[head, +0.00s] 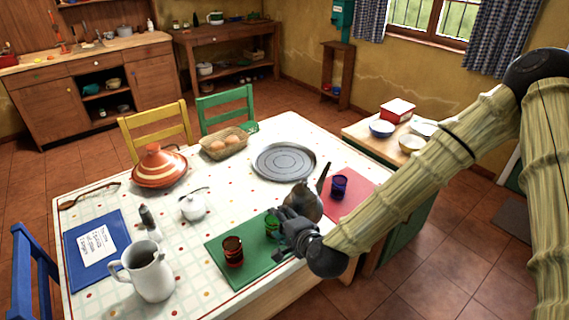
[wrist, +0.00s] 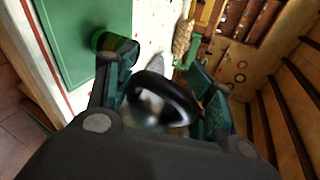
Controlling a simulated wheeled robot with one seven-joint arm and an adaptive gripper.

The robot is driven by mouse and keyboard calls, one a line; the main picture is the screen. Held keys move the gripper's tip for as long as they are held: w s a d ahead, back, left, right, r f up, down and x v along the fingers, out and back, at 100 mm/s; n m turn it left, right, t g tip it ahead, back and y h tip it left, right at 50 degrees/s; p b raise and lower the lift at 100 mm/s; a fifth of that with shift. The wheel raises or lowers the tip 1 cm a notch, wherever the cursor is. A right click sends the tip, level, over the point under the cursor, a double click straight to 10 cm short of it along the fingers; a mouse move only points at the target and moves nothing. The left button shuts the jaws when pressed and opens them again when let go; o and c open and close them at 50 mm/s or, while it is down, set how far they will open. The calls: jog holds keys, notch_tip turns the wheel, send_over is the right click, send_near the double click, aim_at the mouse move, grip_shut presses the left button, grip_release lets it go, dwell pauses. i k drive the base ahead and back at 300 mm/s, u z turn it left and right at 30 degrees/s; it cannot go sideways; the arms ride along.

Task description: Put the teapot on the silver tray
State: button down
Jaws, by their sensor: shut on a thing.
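The teapot (head: 306,204) is a dark metal pot with a spout pointing up and to the right, near the right side of the table in the head view. My gripper (head: 292,228) is shut on it from the near side. In the wrist view the teapot's black loop handle (wrist: 168,94) lies between my two fingers (wrist: 163,100). The pot's underside is hidden, so I cannot tell whether it touches the table. The round silver tray (head: 284,161) lies flat and empty, farther back and slightly left of the teapot.
A green glass (head: 271,224) and a red glass (head: 233,251) stand on the green mat (head: 262,257) beside my gripper. A blue glass (head: 339,187) stands on the red mat (head: 358,194). An egg basket (head: 222,146) and a white sugar pot (head: 192,207) are left of the tray.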

aim_at(284, 161)
jog(key=i, duration=1)
